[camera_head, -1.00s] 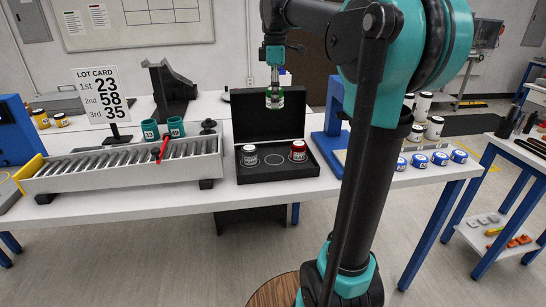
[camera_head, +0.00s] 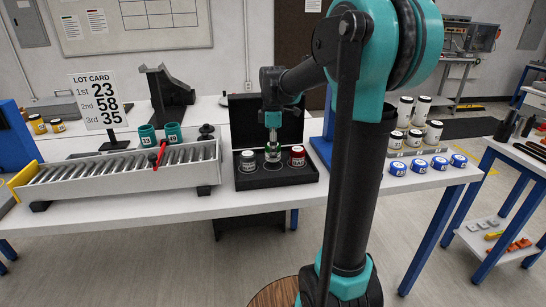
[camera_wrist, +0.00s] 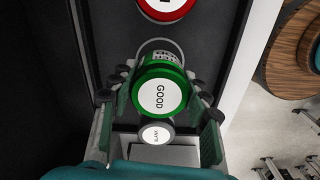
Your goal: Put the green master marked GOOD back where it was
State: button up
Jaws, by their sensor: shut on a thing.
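The green master marked GOOD (camera_wrist: 163,96) is between the fingers of my gripper (camera_wrist: 162,105), its label facing the wrist camera. In the head view my gripper (camera_head: 273,152) points down over the middle of the open black case (camera_head: 275,181). The white-topped master (camera_head: 248,161) stands in the case's left place and the red-topped master (camera_head: 298,156) in its right place. The middle ring (camera_wrist: 158,43) shows partly past the green master in the wrist view. Whether the green master touches the case floor cannot be told.
A roller conveyor (camera_head: 120,180) with two teal cylinders and a red handle lies left of the case. Blue-capped parts (camera_head: 418,165) and white cylinders (camera_head: 415,138) stand to the right. The lot card (camera_head: 98,98) stands behind the conveyor.

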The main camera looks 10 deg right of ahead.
jog(key=shift+f, duration=1.25)
jog(key=shift+f, duration=0.15)
jog(key=o, duration=1.5)
notch_tip(320, 180, up, 12)
jog(key=shift+r, duration=0.2)
